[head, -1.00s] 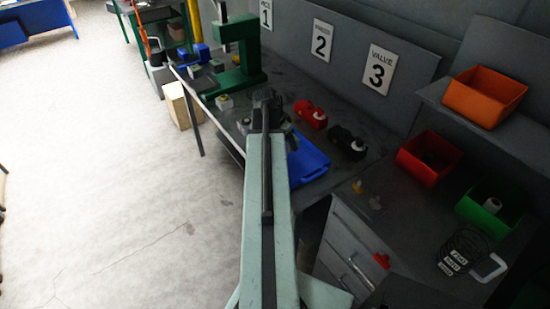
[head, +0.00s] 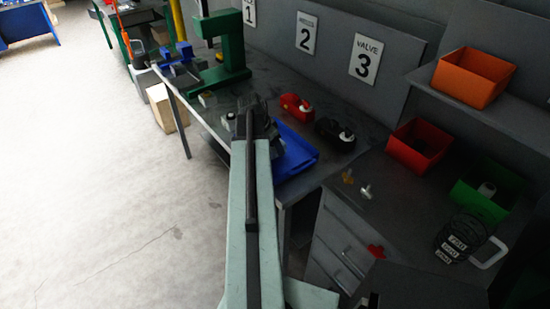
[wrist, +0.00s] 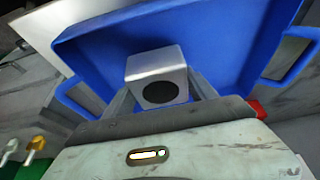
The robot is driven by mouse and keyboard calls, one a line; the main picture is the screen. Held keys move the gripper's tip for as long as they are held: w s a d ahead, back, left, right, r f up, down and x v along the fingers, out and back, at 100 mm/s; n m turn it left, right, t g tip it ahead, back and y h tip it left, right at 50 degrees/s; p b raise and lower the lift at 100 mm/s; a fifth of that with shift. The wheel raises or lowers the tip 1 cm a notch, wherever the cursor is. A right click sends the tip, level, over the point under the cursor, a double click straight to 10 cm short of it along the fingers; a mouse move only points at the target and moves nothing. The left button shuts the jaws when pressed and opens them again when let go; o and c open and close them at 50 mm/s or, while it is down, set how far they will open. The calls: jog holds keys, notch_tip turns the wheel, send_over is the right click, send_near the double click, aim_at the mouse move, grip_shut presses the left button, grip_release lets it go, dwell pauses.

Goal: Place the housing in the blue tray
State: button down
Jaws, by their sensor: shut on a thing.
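The housing (wrist: 158,76) is a pale grey block with a dark round hole in its near face. It sits between the fingers of my gripper (wrist: 162,92), which is shut on it. The blue tray (wrist: 215,30) fills the wrist view behind the housing. I cannot tell whether the housing touches the tray. In the head view the tray (head: 298,158) lies on the bench, just right of the end of my arm. In that view my arm hides part of the tray, and I cannot make out the housing.
A red part (head: 294,106) and a black part (head: 334,133) lie on the bench behind the tray. A green press (head: 232,55) stands further left. Orange (head: 474,78), red (head: 419,150) and green (head: 478,190) bins are at the right. Small yellow and white pieces lie near the drawers.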

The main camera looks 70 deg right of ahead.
notch_tip(320, 180, down, 4)
jog(key=b, duration=0.4)
jog(key=shift+r, duration=0.3)
jog(key=shift+f, duration=0.15)
jog(key=shift+c, duration=1.4)
grip_release()
jog(key=p+v, duration=1.1)
jog(key=v, duration=0.1)
jog(key=shift+p, duration=0.3)
jog(key=shift+a, duration=0.1)
